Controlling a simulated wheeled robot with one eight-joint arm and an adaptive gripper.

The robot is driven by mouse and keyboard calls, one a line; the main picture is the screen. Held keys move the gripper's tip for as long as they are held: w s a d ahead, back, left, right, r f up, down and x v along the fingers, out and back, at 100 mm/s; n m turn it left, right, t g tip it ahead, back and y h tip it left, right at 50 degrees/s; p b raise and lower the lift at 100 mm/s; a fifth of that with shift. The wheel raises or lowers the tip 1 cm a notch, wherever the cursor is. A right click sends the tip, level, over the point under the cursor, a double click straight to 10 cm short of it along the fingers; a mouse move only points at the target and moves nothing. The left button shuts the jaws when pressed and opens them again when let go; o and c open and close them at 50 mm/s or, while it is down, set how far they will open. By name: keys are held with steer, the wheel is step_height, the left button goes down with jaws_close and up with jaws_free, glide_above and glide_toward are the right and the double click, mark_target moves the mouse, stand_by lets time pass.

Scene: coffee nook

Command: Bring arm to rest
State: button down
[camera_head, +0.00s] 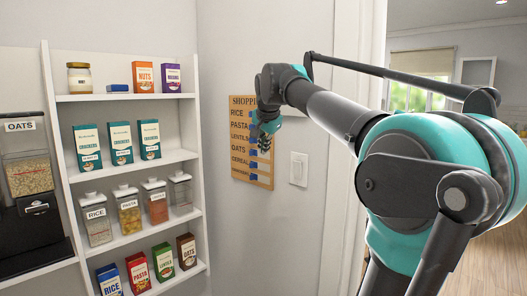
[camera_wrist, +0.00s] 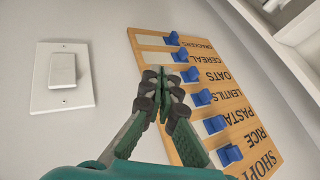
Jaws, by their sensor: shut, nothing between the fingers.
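My gripper (camera_wrist: 168,84) is shut and empty, its green fingers together in front of the wooden shopping board (camera_wrist: 262,166). Whether the fingertips touch the board I cannot tell. In the head view my arm reaches from the right toward the wall, and my gripper (camera_head: 266,124) covers part of the board (camera_head: 238,166). The board lists rice, pasta, lentils, oats, cereal and another row, with blue sliders (camera_wrist: 203,97) beside the words. In the wrist view the board appears upside down and tilted. A white strip shows beside the crackers slider (camera_wrist: 172,39). The fingers hide part of the board.
A white light switch (camera_head: 298,168) is on the wall right of the board. Shelves (camera_head: 125,97) at left hold boxes and labelled jars. An oats dispenser (camera_head: 30,170) stands at far left. A white door frame (camera_head: 345,190) is close behind my arm.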

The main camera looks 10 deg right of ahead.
steer(key=s+d+f+n+g, duration=0.15)
steer(key=s+f, duration=0.35)
steer(key=f, duration=0.6)
steer(key=s+d+f+n, duration=0.1)
steer(key=s+f+n, duration=0.3)
steer(key=f, duration=0.7)
steer(key=s+d+f+n+g, duration=0.1)
steer(key=s+f, duration=0.5)
steer(key=f, duration=0.5)
steer(key=s+f+n, duration=0.3)
steer(key=s+f, duration=0.8)
steer(key=s, duration=0.1)
steer(key=shift+s+d+f+g, duration=0.25)
steer(key=shift+f+g, duration=0.05)
steer(key=shift+g, duration=0.05)
